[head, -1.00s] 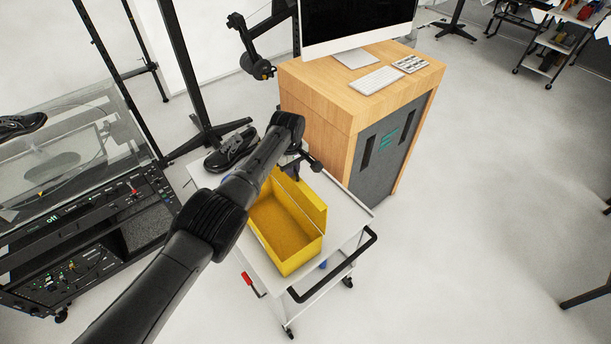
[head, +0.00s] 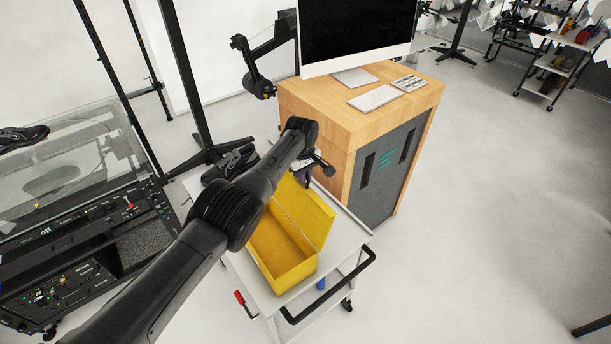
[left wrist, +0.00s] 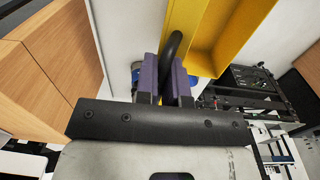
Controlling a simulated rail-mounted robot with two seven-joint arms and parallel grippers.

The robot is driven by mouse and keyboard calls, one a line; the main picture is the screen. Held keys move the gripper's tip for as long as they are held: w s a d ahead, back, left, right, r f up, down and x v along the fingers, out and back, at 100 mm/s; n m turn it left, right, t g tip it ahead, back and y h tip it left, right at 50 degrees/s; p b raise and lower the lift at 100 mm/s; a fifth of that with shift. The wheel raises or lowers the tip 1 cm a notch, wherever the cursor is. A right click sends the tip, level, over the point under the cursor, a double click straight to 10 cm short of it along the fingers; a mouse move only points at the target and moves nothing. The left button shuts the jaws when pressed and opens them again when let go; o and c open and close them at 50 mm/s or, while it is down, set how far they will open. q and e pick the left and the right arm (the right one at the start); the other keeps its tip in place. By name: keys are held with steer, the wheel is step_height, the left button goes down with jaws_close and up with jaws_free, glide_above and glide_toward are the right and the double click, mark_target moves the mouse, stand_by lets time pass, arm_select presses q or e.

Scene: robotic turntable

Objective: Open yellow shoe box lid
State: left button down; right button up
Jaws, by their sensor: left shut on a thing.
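The yellow shoe box (head: 285,272) stands open on the white cart, its hollow inside showing. Its yellow lid (head: 308,210) is up and leans out to the right, still along the box's long side. My left arm reaches over the box's back end, and my left gripper (head: 306,176) is beside the lid's back end, partly hidden by my wrist. In the left wrist view its purple fingers (left wrist: 165,80) close around a black curved bar (left wrist: 172,52), with the yellow lid (left wrist: 195,35) just behind. Contact with the lid cannot be told.
The white cart (head: 345,240) has a black handle (head: 340,290) at its front right. A dark shoe (head: 232,163) lies behind the box. A wooden cabinet (head: 345,125) with a monitor (head: 355,30) stands close behind. A black machine (head: 85,240) is at left.

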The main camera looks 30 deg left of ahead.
arm_select(q)
steer(key=c, duration=1.2)
jaws_free()
steer(key=shift+c, duration=0.2)
steer(key=shift+r, duration=0.15)
steer(key=shift+r+p, duration=0.35)
step_height(320, 180, up, 3)
steer(key=shift+f+p, duration=0.1)
steer(key=shift+p, duration=0.95)
step_height(320, 180, up, 10)
steer(key=b, duration=0.1)
steer(key=shift+s, duration=0.2)
steer(key=shift+a, duration=0.1)
